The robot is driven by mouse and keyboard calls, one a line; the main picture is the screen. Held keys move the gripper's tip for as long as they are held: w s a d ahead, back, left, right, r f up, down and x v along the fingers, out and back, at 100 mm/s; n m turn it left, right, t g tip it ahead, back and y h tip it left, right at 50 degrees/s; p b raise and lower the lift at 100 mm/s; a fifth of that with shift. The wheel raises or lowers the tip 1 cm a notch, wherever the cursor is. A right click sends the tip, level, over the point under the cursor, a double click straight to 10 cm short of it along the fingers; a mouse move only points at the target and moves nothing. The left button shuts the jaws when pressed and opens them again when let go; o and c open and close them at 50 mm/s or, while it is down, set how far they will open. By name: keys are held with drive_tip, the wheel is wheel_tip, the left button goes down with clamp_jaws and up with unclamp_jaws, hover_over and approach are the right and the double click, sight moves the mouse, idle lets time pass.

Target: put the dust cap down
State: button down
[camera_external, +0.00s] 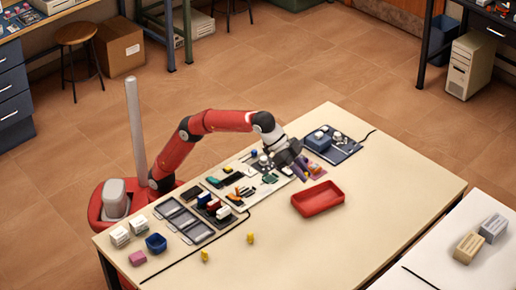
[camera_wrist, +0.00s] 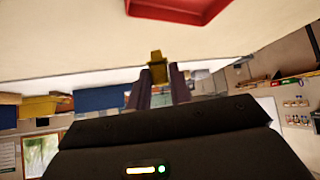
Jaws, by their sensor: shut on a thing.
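My gripper (camera_wrist: 158,82) is shut on a small dark-yellow piece, which I take to be the dust cap (camera_wrist: 157,66). It sits between the two purple-grey fingertips in the wrist view, and its top sticks out past them. In the outside view my gripper (camera_external: 303,172) is over the back right part of the table, just left of and behind the red tray. The held cap is too small to make out surely there. I cannot tell its height above the table.
The empty red tray (camera_external: 318,199) lies close by; its edge also shows in the wrist view (camera_wrist: 178,12). A dark mat with a blue device (camera_external: 318,140) is behind. Grey trays, connectors and two yellow pieces (camera_external: 250,238) are left. The table's right and front area (camera_external: 370,230) is clear.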

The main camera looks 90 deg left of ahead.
hover_over(314, 200)
wheel_tip(314, 200, down, 4)
wheel_tip(314, 200, down, 4)
drive_tip(key=shift+r+n+b, duration=0.25)
drive_tip(key=shift+n+b, duration=0.25)
drive_tip(key=shift+b, duration=0.5)
drive_tip(key=shift+f+b, duration=0.6)
drive_tip(key=shift+f, duration=1.3)
drive_tip(key=shift+f, duration=0.25)
drive_tip(key=c, duration=1.3)
unclamp_jaws()
drive_tip(key=shift+r, duration=0.1)
